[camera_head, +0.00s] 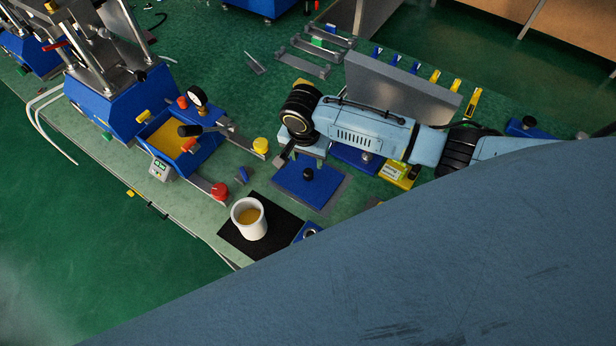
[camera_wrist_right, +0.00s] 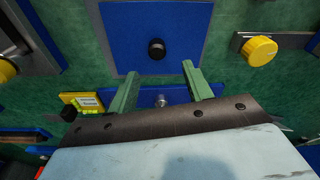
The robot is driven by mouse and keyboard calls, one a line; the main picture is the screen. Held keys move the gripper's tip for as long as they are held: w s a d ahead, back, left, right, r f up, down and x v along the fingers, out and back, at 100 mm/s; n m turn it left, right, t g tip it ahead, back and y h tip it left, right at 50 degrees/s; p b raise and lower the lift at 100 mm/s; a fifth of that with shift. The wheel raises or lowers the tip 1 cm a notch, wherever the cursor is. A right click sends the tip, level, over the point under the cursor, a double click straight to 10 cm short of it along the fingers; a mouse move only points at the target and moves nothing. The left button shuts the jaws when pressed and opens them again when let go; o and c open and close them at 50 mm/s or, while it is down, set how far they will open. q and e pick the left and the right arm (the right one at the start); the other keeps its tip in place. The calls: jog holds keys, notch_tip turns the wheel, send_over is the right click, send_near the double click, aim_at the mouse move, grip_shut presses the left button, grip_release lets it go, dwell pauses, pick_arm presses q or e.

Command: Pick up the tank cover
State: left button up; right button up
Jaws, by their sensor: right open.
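The tank cover, a flat blue plate with a round black knob, lies on a grey frame on the green bench in the head view (camera_head: 300,190). It also shows at the top of the right wrist view (camera_wrist_right: 125,38), its knob near the middle. My right gripper (camera_head: 303,154) hangs over the far edge of the cover. In the wrist view its two fingers (camera_wrist_right: 160,70) are spread wide with nothing between them, and the knob lies beyond the tips. It is open and apart from the knob. My left gripper is not in view.
A white cup (camera_head: 247,228) with yellow-brown contents stands on a black mat (camera_head: 283,228) near the cover. A blue press (camera_head: 115,100) stands at left. A grey upright panel (camera_head: 400,88) stands behind my right arm. A yellow knob (camera_wrist_right: 259,49) is right of the cover.

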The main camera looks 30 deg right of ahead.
aim_at(308, 172)
jog(key=shift+s+f, duration=0.1)
jog(key=shift+f, duration=0.65)
notch_tip(308, 172, down, 4)
jog(key=shift+r+b, duration=0.2)
jog(key=shift+b, duration=0.2)
jog(key=shift+f, duration=0.15)
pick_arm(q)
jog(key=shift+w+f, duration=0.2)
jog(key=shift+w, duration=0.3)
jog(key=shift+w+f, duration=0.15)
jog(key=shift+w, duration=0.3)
pick_arm(e)
grip_shut()
